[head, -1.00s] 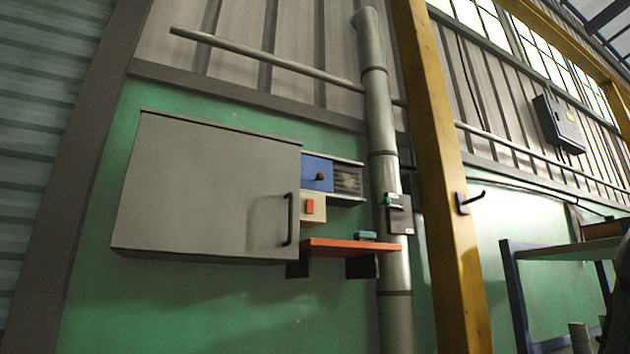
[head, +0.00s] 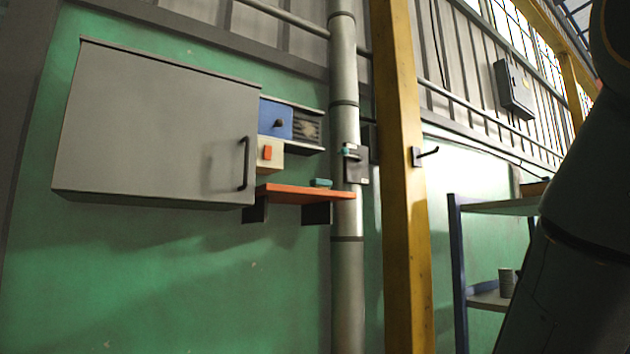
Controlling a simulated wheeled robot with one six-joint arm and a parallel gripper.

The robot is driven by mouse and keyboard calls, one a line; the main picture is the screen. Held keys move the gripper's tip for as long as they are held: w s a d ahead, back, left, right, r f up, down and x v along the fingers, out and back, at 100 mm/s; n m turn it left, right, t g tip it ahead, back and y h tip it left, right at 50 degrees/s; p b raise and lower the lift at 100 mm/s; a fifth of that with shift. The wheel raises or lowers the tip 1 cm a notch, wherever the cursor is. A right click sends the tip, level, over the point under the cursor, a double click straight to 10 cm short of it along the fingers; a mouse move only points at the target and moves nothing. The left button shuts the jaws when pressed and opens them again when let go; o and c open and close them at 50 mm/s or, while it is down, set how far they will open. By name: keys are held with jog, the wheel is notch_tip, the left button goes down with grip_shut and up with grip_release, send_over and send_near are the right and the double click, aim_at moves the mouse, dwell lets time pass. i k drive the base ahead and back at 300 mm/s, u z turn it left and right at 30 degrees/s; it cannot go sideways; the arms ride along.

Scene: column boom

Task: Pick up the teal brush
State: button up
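A small teal object (head: 321,183), which looks like the brush, lies on the right end of an orange shelf (head: 290,192) fixed to the green wall. It is too small to make out bristles or handle. Another small teal piece (head: 350,153) is on a dark grey box (head: 357,166) on the vertical pipe, just right of and above the shelf. My gripper is not in view; only a dark link of my arm shows at the right edge, well apart from the shelf.
A large grey cabinet (head: 150,128) with a dark handle hangs left of the shelf. A blue-fronted box (head: 276,119) and a cream switch box (head: 269,155) sit above the shelf. A grey pipe (head: 346,270) and yellow column (head: 407,230) with a hook stand right. A blue-framed rack (head: 457,270) is farther right.

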aim_at(316, 183)
jog(key=k, duration=0.5)
jog(key=u, duration=1.1)
jog(key=i, duration=1.1)
jog(key=z, duration=0.15)
